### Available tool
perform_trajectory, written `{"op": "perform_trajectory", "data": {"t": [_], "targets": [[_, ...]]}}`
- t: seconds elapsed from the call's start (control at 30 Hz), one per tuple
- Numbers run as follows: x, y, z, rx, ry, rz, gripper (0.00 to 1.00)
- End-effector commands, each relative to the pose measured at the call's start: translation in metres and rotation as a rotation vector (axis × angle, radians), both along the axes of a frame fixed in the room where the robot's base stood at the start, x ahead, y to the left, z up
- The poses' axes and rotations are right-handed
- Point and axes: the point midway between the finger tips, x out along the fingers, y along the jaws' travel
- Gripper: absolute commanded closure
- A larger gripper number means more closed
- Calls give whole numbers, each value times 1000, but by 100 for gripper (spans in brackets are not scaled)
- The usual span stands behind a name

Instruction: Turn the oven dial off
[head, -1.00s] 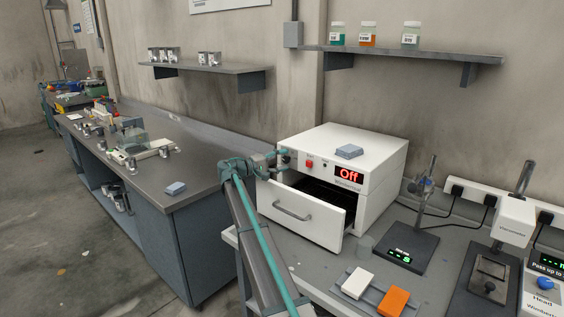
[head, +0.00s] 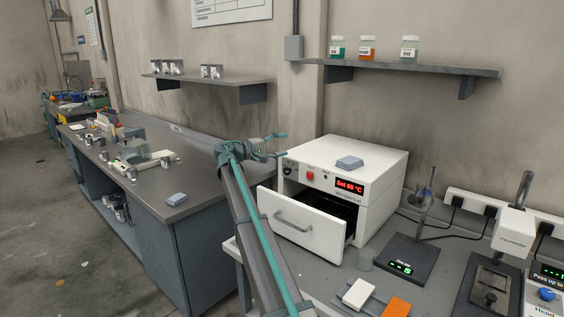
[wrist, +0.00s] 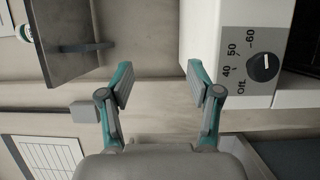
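The white oven (head: 375,179) stands on the grey bench with its drawer (head: 300,223) pulled out. Its black dial (head: 287,171) is at the left of the front panel, and the red display (head: 350,186) reads "Set 60 °C". In the wrist view, the dial (wrist: 263,67) shows at the right with Off, 40, 50 and 60 around it. Its white mark appears to point towards 60. My gripper (head: 281,146) is open and empty, above and left of the dial, not touching it. Its parted fingers (wrist: 158,72) show in the wrist view beside the oven.
A blue-grey block (head: 349,162) lies on the oven top. The open drawer juts out below the panel. A wall shelf (head: 400,66) with jars hangs above. A stand with a green readout (head: 411,258) is to the right. The air left of the oven is free.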

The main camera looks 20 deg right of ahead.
Motion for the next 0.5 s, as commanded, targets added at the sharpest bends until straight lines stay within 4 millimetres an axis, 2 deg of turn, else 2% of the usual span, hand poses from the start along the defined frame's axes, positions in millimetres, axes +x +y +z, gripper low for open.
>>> {"op": "perform_trajectory", "data": {"t": [0.33, 0.5], "targets": [[-1, -2, -5, 5, 3, -3, 41], [-2, 5, 5, 5, 2, 5, 41]]}}
